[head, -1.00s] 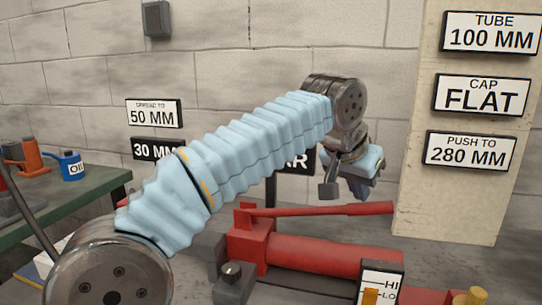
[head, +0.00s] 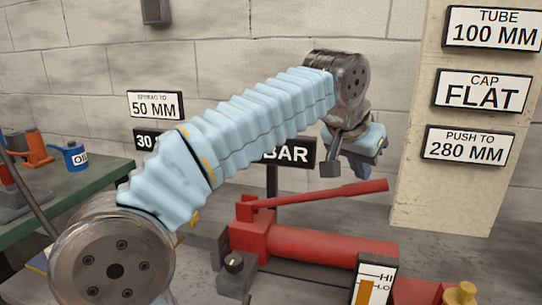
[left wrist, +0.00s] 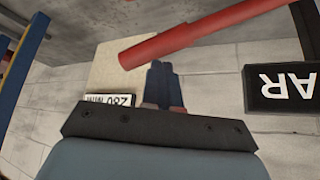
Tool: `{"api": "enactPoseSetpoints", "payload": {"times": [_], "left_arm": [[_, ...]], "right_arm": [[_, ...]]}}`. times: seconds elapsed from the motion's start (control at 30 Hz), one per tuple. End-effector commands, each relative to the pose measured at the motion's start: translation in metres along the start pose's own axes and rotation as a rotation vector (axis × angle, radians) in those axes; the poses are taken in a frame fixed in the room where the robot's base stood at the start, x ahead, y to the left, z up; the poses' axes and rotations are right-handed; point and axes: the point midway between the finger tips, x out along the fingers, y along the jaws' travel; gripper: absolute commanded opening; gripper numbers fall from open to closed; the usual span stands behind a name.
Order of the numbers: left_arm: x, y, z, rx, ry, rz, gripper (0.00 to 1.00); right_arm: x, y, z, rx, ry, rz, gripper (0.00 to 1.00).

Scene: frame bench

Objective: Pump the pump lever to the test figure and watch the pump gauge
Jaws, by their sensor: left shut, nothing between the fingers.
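The red pump lever (head: 325,196) slopes up to the right from the red pump body (head: 325,243), its free end raised. My left gripper (head: 362,160) is above that end in the head view, its fingers largely hidden by my wrist. In the left wrist view its blue-grey fingers (left wrist: 163,85) are shut and empty, and the lever (left wrist: 195,33) passes close to their tips. I cannot tell whether they touch. The pump gauge (head: 385,269) is a white HI/LO plate; its orange column top appears between the two marks. My right gripper is not in view.
A BAR sign (head: 291,152) stands behind the pump, partly covered by my arm. A pale board (head: 420,205) with several signs stands at the right. A green bench (head: 90,190) at the left carries a blue oil can (head: 76,157). A brass knob (head: 462,293) is at front right.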

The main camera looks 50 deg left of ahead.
Motion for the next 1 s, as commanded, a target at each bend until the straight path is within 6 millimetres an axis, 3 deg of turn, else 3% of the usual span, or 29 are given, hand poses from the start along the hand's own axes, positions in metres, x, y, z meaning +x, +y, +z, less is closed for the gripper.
{"api": "enactPoseSetpoints", "payload": {"times": [0.33,1.0], "left_arm": [[0.003,0.0,0.002,0.0,-0.001,0.0,0.0],[0.066,0.0,0.044,0.0,-0.002,-0.001,0.0]], "right_arm": [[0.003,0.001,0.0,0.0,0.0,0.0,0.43],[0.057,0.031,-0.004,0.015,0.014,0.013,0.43]]}}
